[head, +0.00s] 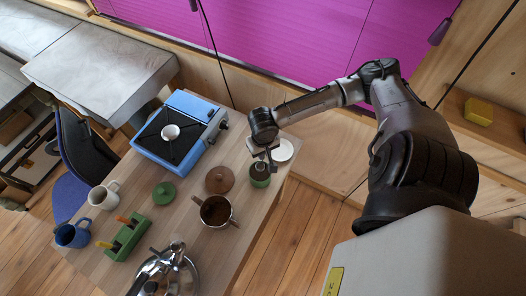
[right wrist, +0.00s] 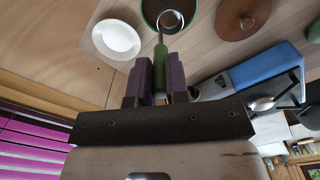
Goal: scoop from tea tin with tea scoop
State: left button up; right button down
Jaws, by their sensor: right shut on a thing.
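The green tea tin (head: 260,181) stands near the right edge of the wooden table in the head view, open at the top. In the right wrist view the tin (right wrist: 149,8) is at the top edge, partly cut off. My right gripper (head: 271,160) is above the tin and shut on the green handle of the tea scoop (right wrist: 159,68). The scoop points toward the tin, and its round metal bowl shows over or inside the tin's mouth; I cannot tell how deep. The gripper also shows in the right wrist view (right wrist: 160,72). My left gripper is not in view.
A white plate (head: 284,150) lies beside the tin. A brown lid (head: 220,179), brown pot (head: 230,222) and green lid (head: 164,193) are left of it. A blue stove (head: 178,150), green holder (head: 125,240), mugs (head: 103,195) and a shiny metal vessel (head: 165,272) stand further off.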

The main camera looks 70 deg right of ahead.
jog(key=shift+f+b, duration=0.8)
jog(key=shift+f, duration=2.2)
jog(key=shift+r, duration=0.15)
